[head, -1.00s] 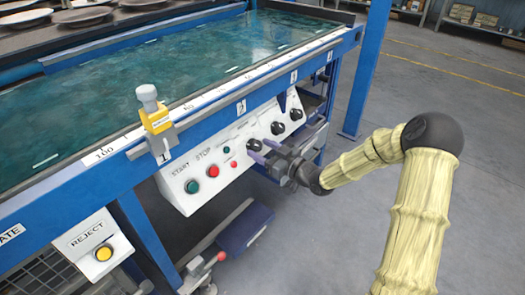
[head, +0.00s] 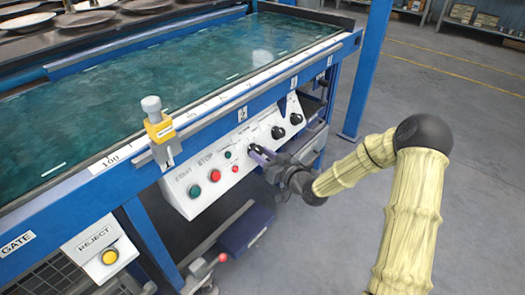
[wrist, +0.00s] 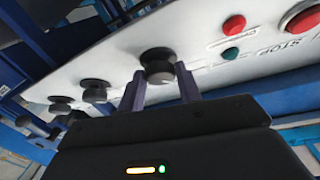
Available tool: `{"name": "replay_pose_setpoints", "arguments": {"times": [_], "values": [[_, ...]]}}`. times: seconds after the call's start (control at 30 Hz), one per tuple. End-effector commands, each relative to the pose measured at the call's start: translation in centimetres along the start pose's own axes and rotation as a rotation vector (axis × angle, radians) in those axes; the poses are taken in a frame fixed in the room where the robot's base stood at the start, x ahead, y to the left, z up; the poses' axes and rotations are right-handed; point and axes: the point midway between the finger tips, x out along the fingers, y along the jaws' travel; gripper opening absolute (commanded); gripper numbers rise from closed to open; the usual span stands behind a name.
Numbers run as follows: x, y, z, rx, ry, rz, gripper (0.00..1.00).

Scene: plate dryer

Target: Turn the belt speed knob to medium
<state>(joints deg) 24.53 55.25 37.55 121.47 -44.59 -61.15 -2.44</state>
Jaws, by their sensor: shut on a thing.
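A white control panel (head: 203,197) hangs under the blue belt frame. It carries a row of black knobs; their labels are too small to read, so I cannot confirm which is marked belt speed. My gripper (head: 262,154) is at the black knob nearest the START and STOP buttons, and it mostly hides that knob in the head view. In the wrist view my gripper (wrist: 161,88) has one finger on each side of this black knob (wrist: 157,62) and is shut on it. The knob's pointer setting cannot be read.
More knobs stand close by, including a middle one (head: 278,132) and a far one (head: 296,118). The green START button (head: 194,191) and red STOP button (head: 214,176) are to the left. A yellow clamp (head: 159,128) sits on the rail above. Open floor lies right.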

Motion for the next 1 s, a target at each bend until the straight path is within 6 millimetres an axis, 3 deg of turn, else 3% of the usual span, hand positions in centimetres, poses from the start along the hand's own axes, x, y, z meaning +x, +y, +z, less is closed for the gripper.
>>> {"name": "replay_pose_setpoints", "arguments": {"times": [0.53,1.0], "values": [[-0.02,-0.64,-0.4,0.374,-0.002,0.218,0.12],[0.0,-0.6,-0.11,0.467,-0.001,0.273,0.12]]}}
